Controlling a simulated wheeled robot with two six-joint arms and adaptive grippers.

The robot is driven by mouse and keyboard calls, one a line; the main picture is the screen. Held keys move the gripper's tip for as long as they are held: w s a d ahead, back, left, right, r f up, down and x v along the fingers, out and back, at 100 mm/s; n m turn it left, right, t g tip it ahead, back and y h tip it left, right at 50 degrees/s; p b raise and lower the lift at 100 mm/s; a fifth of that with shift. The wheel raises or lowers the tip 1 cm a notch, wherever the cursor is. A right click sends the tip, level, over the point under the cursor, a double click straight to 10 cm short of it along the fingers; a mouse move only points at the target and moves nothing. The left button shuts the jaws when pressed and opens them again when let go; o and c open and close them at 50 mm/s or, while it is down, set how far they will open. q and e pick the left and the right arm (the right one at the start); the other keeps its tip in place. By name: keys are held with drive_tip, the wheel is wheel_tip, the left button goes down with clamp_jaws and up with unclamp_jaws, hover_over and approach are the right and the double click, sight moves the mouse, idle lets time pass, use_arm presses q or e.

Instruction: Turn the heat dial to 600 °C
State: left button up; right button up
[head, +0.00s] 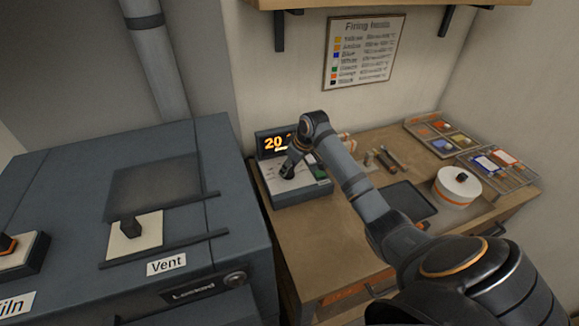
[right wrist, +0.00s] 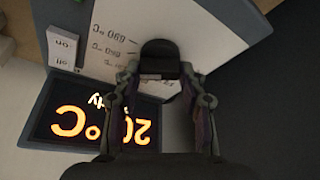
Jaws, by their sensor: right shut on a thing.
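The kiln controller (head: 302,194) is a box with a pale sloped top and a dark display (head: 268,144), standing on the wooden bench's left end. The display glows orange and starts with 20; in the right wrist view the display (right wrist: 75,122) shows 20 °C upside down. My right gripper (head: 289,168) reaches down onto the panel. In the right wrist view it (right wrist: 160,78) is shut on the black heat dial (right wrist: 159,54), its fingers on either side. Printed temperature marks beside the dial are upside down and hard to read; the dial's pointer is hidden. My left gripper is out of view.
A dark kiln cabinet (head: 200,180) with a Vent slider (head: 130,228) stands at the left. On the bench are a dark tray (head: 408,201), a white round pot (head: 457,187) and trays of coloured paint (head: 440,137). An on/off switch label (right wrist: 62,50) is near the dial.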

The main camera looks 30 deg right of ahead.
drive_tip(key=n+y+p, duration=0.1)
drive_tip(key=n, duration=0.1)
drive_tip(key=shift+w+r+n, duration=0.1)
drive_tip(key=shift+r+n, duration=0.05)
drive_tip(key=shift+n, duration=0.15)
drive_tip(key=n+y, duration=0.1)
drive_tip(key=n, duration=0.1)
drive_tip(key=shift+w+d+n+g+p, duration=0.1)
drive_tip(key=shift+n+g+p, duration=0.2)
drive_tip(key=shift+g+p, duration=0.1)
drive_tip(key=n+b, duration=0.1)
drive_tip(key=n, duration=0.1)
drive_tip(key=shift+n+g+y, duration=0.3)
drive_tip(key=shift+g, duration=0.1)
drive_tip(key=shift+w+d+n+g+y+b, duration=0.15)
drive_tip(key=shift+n+g+b, duration=0.3)
drive_tip(key=shift+n, duration=0.5)
drive_tip(key=shift+s+a+n+g+y+b, duration=0.2)
drive_tip(key=shift+n+b, duration=0.3)
drive_tip(key=shift+n, duration=0.45)
drive_tip(key=o, duration=1.1)
drive_tip(key=shift+o, duration=0.2)
